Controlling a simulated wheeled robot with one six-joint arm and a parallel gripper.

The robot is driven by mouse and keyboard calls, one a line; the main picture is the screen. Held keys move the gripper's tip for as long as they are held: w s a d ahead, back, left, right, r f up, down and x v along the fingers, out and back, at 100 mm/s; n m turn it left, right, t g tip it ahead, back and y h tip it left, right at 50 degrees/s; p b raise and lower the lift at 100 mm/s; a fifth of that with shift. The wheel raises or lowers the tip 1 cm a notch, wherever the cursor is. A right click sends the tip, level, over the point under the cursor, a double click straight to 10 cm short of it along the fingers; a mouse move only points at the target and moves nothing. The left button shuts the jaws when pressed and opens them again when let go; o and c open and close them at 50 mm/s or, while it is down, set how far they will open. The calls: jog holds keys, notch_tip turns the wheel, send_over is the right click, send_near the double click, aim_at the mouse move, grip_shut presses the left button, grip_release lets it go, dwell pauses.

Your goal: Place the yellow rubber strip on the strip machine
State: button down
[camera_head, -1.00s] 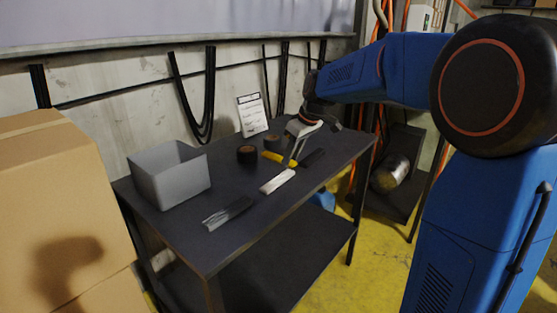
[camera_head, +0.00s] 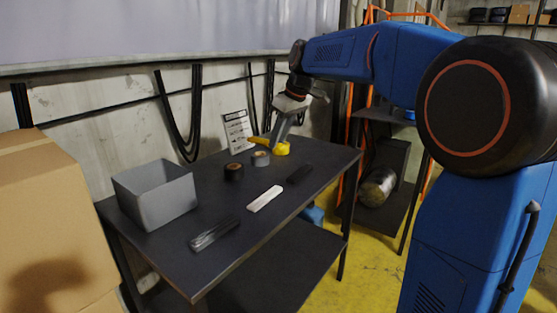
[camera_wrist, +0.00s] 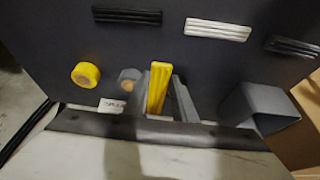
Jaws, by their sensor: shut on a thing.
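The yellow rubber strip (camera_head: 259,141) is raised above the dark table (camera_head: 200,258), near its back edge. My gripper (camera_head: 276,138) is shut on the strip. In the wrist view the strip (camera_wrist: 158,88) stands out lengthwise between the two grey fingers (camera_wrist: 161,97). A yellow roll (camera_head: 282,149) sits on the table just below and beside my gripper in the head view; it also shows in the wrist view (camera_wrist: 86,75). I cannot make out a strip machine in either view.
A black strip (camera_head: 299,174), a white strip (camera_head: 265,198) and a dark grey strip (camera_head: 214,233) lie along the front. A black roll (camera_head: 233,171), a grey roll (camera_head: 261,158) and a grey bin (camera_head: 155,200) stand on the table. Cardboard boxes (camera_head: 40,215) are at left.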

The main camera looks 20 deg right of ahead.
notch_tip(320, 180, up, 16)
dwell(0.3)
